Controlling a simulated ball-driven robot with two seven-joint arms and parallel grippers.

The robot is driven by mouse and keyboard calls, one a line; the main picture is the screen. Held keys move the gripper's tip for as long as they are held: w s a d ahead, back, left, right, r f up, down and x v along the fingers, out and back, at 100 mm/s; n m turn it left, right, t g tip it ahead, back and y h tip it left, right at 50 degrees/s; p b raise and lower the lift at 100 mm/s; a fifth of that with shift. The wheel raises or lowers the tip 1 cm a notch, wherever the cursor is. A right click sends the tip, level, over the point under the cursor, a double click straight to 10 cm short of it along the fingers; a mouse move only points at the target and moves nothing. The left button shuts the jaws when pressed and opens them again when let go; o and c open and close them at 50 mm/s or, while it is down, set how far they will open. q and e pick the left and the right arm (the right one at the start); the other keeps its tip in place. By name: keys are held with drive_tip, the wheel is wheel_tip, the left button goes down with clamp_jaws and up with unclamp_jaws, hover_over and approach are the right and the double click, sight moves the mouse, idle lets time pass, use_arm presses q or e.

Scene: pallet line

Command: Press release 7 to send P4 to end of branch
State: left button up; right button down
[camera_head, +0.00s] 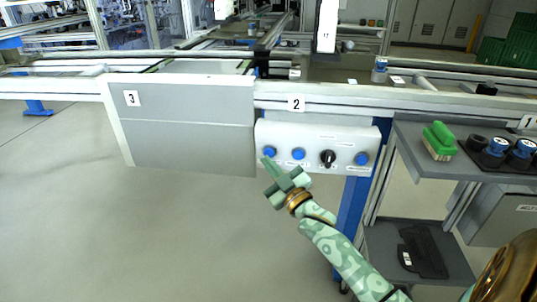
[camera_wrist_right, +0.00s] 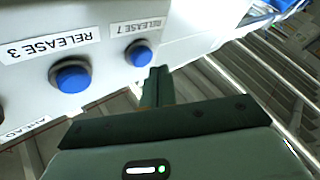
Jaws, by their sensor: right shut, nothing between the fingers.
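The control panel (camera_head: 335,135) is a pale box on the front rail, with three blue buttons and a black knob. The release 7 button (camera_head: 269,152) is the leftmost blue one; in the right wrist view the blue button (camera_wrist_right: 139,54) sits under its upside-down "RELEASE 7" label. My right gripper (camera_head: 270,167) is shut and empty, its tips just below that button. In the right wrist view the fingertips (camera_wrist_right: 160,78) are very close to the button; I cannot tell whether they touch it. My left gripper is not in view. I cannot make out a P4 mark on any pallet.
The release 3 button (camera_head: 298,154) is right beside release 7, then the black knob (camera_head: 328,158) and another blue button (camera_head: 361,159). A grey shelf (camera_head: 408,140) with a green brush (camera_head: 439,141) stands at right. The floor at left is clear.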

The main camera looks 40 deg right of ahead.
idle(0.4)
drive_tip(key=shift+w+d, duration=0.25)
drive_tip(key=shift+d, duration=0.05)
drive_tip(key=shift+w+d, duration=0.3)
drive_tip(key=shift+d, duration=0.05)
idle(0.8)
idle(0.5)
drive_tip(key=shift+s+a+p, duration=0.6)
drive_tip(key=shift+a+p, duration=0.05)
